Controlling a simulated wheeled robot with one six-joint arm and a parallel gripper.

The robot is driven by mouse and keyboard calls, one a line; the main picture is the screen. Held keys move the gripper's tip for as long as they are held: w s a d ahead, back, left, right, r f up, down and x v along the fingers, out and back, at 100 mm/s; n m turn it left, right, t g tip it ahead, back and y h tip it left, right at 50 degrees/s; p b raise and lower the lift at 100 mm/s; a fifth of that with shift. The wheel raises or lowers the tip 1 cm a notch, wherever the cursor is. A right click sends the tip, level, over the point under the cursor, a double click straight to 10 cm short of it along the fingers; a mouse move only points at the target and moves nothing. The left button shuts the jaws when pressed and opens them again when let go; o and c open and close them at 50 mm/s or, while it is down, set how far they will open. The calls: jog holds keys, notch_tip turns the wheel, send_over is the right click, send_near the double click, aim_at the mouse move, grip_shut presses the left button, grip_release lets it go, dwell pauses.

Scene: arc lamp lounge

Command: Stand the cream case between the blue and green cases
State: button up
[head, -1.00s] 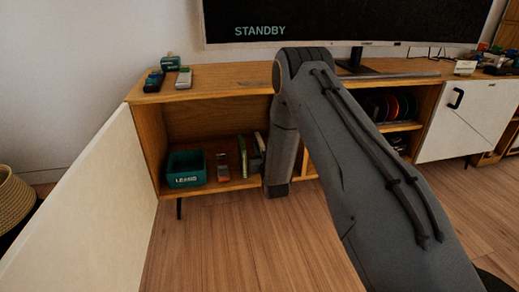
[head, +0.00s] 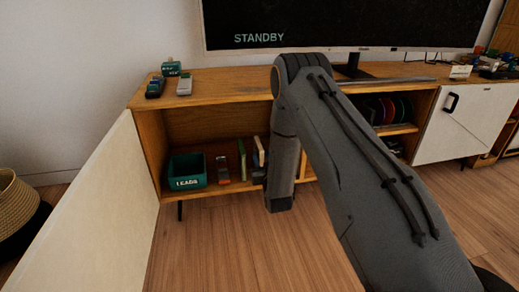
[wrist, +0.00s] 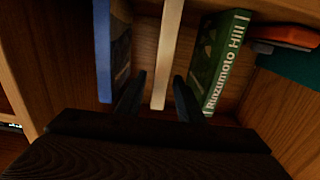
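In the wrist view the cream case (wrist: 168,48) stands on edge with the blue case (wrist: 114,50) at its left and the green case (wrist: 219,60) at its right, with a gap to each. The green one reads "Rinzumoto Hill". My gripper (wrist: 159,85) is open, one finger on each side of the cream case's near end, with small visible gaps. In the head view the green case (head: 241,160) and cream case (head: 259,151) show in the lower cabinet bay; the blue case (head: 258,172) is partly covered by my arm, which hides the gripper.
A teal bin (head: 187,171) marked "LEADS" and a red-and-grey item (head: 223,170) stand left of the cases. The open white door (head: 105,205) bounds the left side. The cabinet top (head: 225,82) carries small items and a screen (head: 340,22). The floor in front is clear.

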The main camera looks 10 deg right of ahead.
jog(key=s+p, duration=0.2)
jog(key=s, duration=0.4)
jog(key=shift+s+p, duration=0.3)
jog(key=shift+p, duration=0.1)
jog(key=shift+s+a+r, duration=0.1)
jog(key=s+a+r+n+g+y, duration=0.1)
jog(key=s+a+r+g, duration=0.15)
jog(key=a+r, duration=0.5)
jog(key=s+a+r+n+g+y, duration=0.15)
jog(key=a+r+g, duration=0.25)
jog(key=a, duration=0.6)
jog(key=s+a+r+n+g, duration=0.1)
jog(key=s+a+r+g, duration=0.2)
jog(key=s+a+r, duration=0.4)
jog(key=s+d+r+n+g, duration=0.1)
jog(key=s+r+g, duration=0.1)
jog(key=s, duration=1.1)
jog(key=s+d+r+n+g, duration=0.1)
jog(key=s+r+n+g, duration=0.1)
jog(key=s, duration=1.1)
jog(key=s+d+r+n+g+h, duration=0.1)
jog(key=s+r+g, duration=0.2)
jog(key=s, duration=1)
jog(key=shift+d+r+g, duration=0.2)
jog(key=shift+r+g, duration=0.2)
jog(key=shift+g, duration=0.35)
jog(key=shift+s+r, duration=0.1)
